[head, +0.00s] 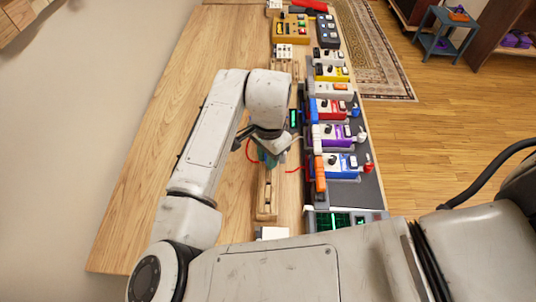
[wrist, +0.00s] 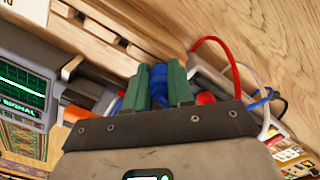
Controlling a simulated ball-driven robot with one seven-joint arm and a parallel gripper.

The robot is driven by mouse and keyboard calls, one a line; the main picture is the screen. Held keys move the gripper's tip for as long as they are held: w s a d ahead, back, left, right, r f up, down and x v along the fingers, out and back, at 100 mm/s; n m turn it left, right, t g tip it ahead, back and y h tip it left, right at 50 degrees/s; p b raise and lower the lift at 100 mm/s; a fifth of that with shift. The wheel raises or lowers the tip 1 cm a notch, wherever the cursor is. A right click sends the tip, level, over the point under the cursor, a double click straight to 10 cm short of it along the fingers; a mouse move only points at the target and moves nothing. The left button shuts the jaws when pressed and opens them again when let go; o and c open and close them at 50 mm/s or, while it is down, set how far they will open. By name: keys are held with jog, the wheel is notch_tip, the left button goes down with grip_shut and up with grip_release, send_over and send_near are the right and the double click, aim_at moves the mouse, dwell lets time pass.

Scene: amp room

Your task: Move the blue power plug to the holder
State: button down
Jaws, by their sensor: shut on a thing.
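My gripper (head: 268,157) is over the wooden bench, just left of the pedal row in the head view. In the wrist view its green fingers (wrist: 159,75) are shut on the blue power plug (wrist: 160,92), of which only a part shows between them. A wooden holder (head: 266,200) with slots lies on the bench in front of the gripper in the head view. A slotted wooden piece also shows at the upper left of the wrist view (wrist: 72,12). The plug's tip is hidden, and I cannot tell whether it touches the holder.
Several coloured pedals, including a blue one (head: 340,165) and a purple one (head: 335,135), stand on a dark board at the right. A red cable (wrist: 215,42) loops beside the gripper. A green-screened device (head: 333,220) stands near the front. The bench's left side (head: 150,180) is clear.

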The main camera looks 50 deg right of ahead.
dwell(0.3)
jog(key=shift+c, duration=2.4)
grip_release()
jog(key=shift+r, duration=0.1)
jog(key=shift+r+p, duration=3)
jog(key=shift+r, duration=0.4)
jog(key=shift+f, duration=0.1)
